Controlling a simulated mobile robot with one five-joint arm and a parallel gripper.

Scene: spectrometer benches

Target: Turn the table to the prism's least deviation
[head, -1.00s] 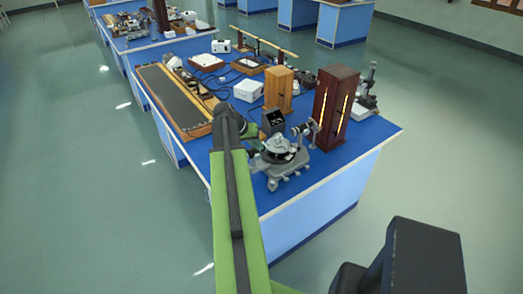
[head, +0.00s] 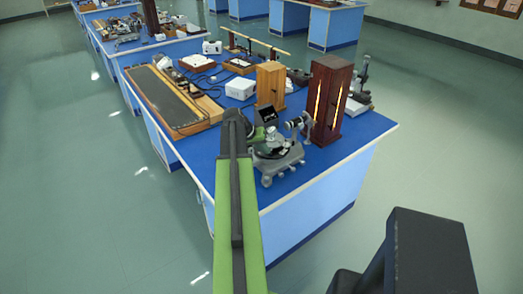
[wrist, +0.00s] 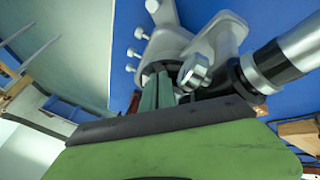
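The spectrometer (head: 280,172) stands near the front corner of the blue bench, a grey instrument with a round dark table on a footed base. Its dark tube (head: 297,123) points toward the brown lamp box. A small pale, glassy piece (head: 270,132) shows above the table, perhaps the prism. My green gripper (head: 256,137) is at the left side of the instrument, partly hidden by my arm. In the wrist view, the grey spectrometer body (wrist: 215,42) and a black-and-silver tube (wrist: 285,60) are close ahead. Two teal upright shapes stand in front; fingers or prism, I cannot tell.
A dark brown lamp box (head: 329,100) with glowing slits stands right behind the spectrometer, and a lighter wooden box (head: 270,84) behind it. A small black-faced device (head: 265,115) is close by. A long wooden-framed board (head: 168,98) lies at left. The bench's front right corner is clear.

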